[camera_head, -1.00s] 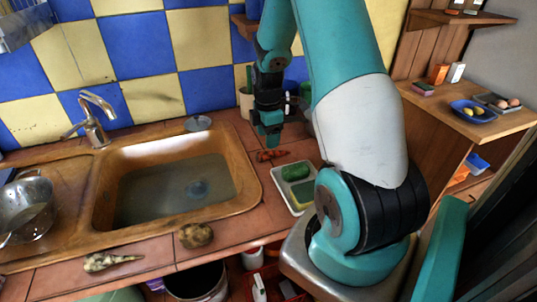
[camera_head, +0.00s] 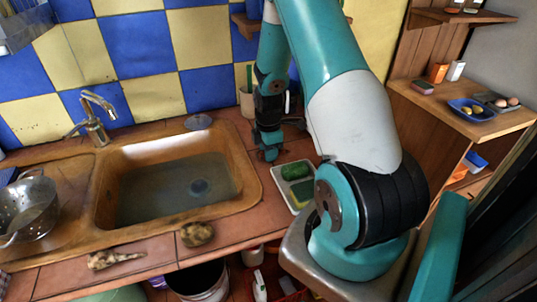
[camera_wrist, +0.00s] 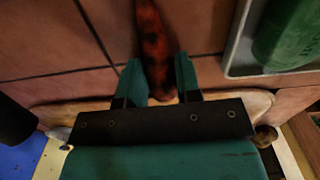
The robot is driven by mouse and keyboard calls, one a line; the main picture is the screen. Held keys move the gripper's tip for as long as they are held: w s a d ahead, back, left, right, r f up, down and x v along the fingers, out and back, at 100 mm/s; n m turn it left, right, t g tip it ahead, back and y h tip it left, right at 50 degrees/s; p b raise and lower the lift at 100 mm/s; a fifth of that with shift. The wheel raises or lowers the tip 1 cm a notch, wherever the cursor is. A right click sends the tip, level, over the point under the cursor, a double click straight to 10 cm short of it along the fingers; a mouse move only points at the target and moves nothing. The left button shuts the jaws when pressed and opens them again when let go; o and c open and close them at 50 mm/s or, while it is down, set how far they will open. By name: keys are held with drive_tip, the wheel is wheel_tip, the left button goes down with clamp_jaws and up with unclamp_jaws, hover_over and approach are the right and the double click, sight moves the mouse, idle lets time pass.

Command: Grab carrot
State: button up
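The carrot (camera_wrist: 152,32), orange-red with dark patches, lies on the tiled counter in the wrist view. Its near end reaches down between the two teal fingers of my gripper (camera_wrist: 158,64). The fingers stand apart, one on each side of the carrot, with a gap showing on both sides. In the head view my gripper (camera_head: 270,149) is low over the counter, right of the sink, and hides most or all of the carrot.
A white tray (camera_head: 287,199) with a green item (camera_head: 296,171) and a sponge stands close right of my gripper. The sink (camera_head: 247,195) is to the left. A potato-like lump (camera_head: 197,234) and a pale root (camera_head: 113,259) lie at the front edge.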

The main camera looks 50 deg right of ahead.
drive_tip(key=shift+c, duration=0.8)
